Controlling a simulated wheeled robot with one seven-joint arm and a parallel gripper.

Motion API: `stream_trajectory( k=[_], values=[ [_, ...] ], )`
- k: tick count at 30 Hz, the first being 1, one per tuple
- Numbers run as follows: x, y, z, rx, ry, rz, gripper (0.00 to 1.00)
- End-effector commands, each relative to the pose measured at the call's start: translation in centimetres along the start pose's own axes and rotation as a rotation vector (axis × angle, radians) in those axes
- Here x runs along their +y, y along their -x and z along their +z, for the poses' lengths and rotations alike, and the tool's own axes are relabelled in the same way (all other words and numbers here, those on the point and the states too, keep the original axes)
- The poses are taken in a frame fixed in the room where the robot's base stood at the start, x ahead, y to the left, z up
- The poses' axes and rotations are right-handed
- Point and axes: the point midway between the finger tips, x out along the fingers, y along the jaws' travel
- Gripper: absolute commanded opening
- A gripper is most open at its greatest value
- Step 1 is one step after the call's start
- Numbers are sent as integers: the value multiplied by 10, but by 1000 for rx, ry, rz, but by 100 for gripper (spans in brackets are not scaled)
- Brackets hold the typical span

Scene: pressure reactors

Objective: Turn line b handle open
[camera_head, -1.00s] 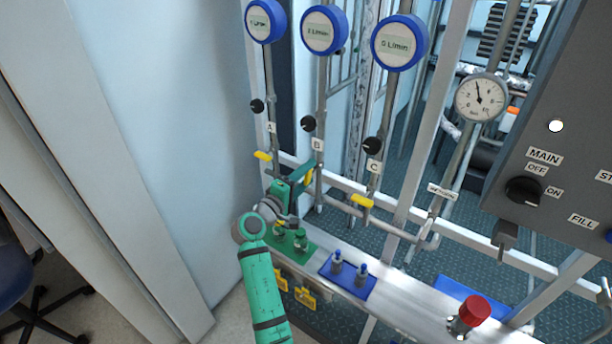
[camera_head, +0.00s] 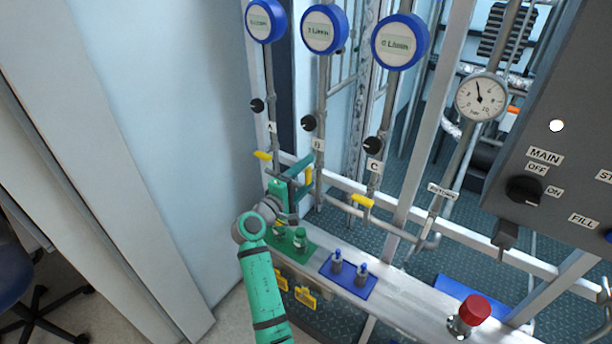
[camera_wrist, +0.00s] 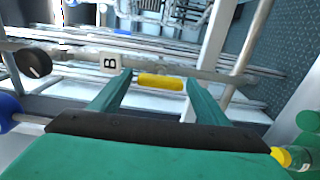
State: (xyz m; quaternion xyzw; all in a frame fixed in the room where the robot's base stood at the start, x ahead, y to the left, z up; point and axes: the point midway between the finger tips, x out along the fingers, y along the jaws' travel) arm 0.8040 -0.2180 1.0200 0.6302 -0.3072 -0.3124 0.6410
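The yellow line B handle (camera_head: 308,176) sits on the pipe below the black knob and the B label (camera_head: 318,145). In the wrist view the handle (camera_wrist: 160,82) lies along the pipe, in line with it. My green gripper (camera_head: 301,178) is at this handle. Its two fingers (camera_wrist: 158,77) are spread apart, one toward each end of the handle, with small gaps visible. The gripper is open and not closed on the handle. Whether a fingertip touches the pipe cannot be told.
Yellow handles of line A (camera_head: 263,156) and line C (camera_head: 362,200) stand crosswise to their pipes on either side. Below is a ledge with a green tray (camera_head: 312,249), a blue tray (camera_head: 340,285) and a red knob (camera_head: 475,309). A control panel (camera_head: 560,140) stands right.

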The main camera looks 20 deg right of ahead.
Motion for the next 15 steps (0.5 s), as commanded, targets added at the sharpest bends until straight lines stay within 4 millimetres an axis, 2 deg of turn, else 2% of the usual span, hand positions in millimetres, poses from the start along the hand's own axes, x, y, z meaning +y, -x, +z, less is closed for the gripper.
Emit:
stream_trajectory(
  k=[9, 11, 15],
  values=[
    [0, 2, 1, -2, -1, 0, 69],
    [0, 6, 0, -1, -1, 0, 69],
    [0, 28, -2, 4, -2, 0, 69]
  ],
)
